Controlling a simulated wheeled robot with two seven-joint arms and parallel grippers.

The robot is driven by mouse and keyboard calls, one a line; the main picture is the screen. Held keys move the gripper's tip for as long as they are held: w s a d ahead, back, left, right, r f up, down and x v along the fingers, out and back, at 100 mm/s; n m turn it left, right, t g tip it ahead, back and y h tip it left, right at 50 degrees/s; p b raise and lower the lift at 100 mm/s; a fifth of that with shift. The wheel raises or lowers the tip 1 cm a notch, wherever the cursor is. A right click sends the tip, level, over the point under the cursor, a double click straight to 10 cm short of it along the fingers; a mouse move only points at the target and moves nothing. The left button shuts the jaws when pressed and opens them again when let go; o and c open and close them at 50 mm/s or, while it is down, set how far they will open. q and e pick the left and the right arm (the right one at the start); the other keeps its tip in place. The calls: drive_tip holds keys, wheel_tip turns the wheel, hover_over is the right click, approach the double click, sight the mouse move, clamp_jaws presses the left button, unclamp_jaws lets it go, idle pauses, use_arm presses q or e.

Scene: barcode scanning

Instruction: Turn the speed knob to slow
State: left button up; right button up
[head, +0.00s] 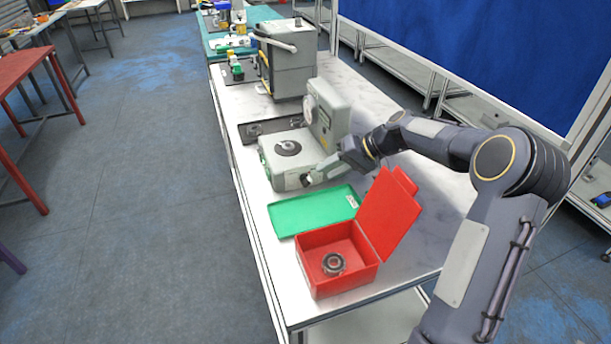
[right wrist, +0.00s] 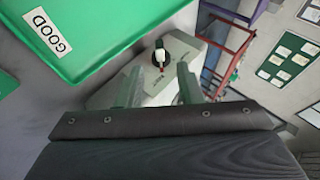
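A grey machine (head: 276,174) with a round dark disc (head: 288,148) on its top and an upright part at its back stands on the white table. In the right wrist view, the speed knob (right wrist: 160,57) shows on a pale face of the machine (right wrist: 172,88). It is dark with a light-coloured part and a small red mark close by. My right gripper (head: 316,178) is at the machine's near side. In the right wrist view its two fingers (right wrist: 159,82) stand apart, with the knob showing beyond the gap between them. Contact is not visible. My left gripper is not in view.
A green tray (head: 305,213), labelled GOOD in the right wrist view (right wrist: 80,40), lies in front of the machine. A red box (head: 345,281) with its lid open holds a round part (head: 333,263). Another grey machine (head: 288,65) stands farther back on the table.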

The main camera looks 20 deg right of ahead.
sight(311, 180)
drive_tip(key=x, duration=0.5)
drive_tip(key=shift+w+a+f+p, duration=0.15)
drive_tip(key=shift+a+f+p, duration=0.1)
drive_tip(key=shift+p, duration=0.1)
drive_tip(key=shift+r, duration=0.1)
drive_tip(key=c, duration=0.6)
